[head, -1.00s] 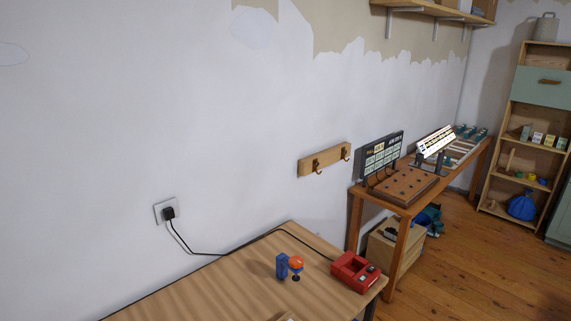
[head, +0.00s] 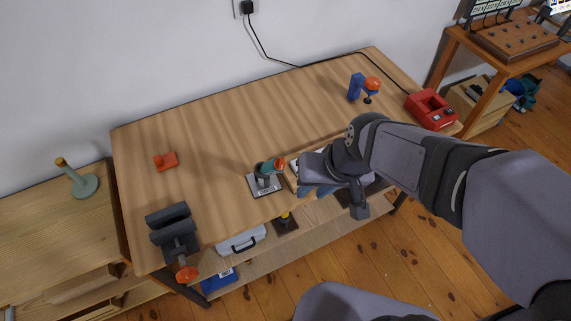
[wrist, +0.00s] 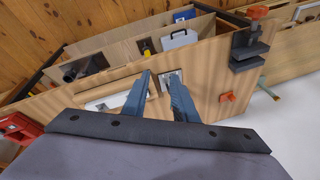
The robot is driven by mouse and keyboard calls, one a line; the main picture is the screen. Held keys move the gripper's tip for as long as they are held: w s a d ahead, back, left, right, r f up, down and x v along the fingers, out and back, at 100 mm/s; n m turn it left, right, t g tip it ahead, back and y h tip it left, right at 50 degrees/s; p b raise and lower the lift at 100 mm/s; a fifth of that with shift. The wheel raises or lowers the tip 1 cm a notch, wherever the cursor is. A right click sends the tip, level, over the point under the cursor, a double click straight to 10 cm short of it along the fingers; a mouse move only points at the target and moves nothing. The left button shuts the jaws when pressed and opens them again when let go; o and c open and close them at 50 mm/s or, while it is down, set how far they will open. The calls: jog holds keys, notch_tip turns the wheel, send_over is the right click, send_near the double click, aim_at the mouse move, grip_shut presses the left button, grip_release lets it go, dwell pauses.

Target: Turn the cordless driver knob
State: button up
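A small teal driver-like tool with an orange-red end (head: 270,168) stands on a grey plate (head: 264,187) near the bench's front edge; I take this as the cordless driver. In the wrist view its pale plate (wrist: 174,77) shows beyond the right fingertip, and the tool is largely hidden. My gripper (head: 308,188) is just right of it in the head view and apart from it. In the wrist view my gripper (wrist: 158,76) has two blue fingers spread with nothing visible held between them.
A vise (head: 174,232) sits at the front left, near an orange-red block (head: 165,161). A pale tray (head: 294,172) is partly under my arm. The bench's middle is clear.

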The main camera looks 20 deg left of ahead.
aim_at(283, 162)
jog(key=w+a+r+m+t+y, duration=0.2)
jog(key=w+a+r, duration=0.2)
jog(key=a+r, duration=0.1)
jog(key=shift+x, duration=3.65)
jog(key=shift+a, duration=0.1)
jog(key=shift+s, duration=0.1)
grip_shut()
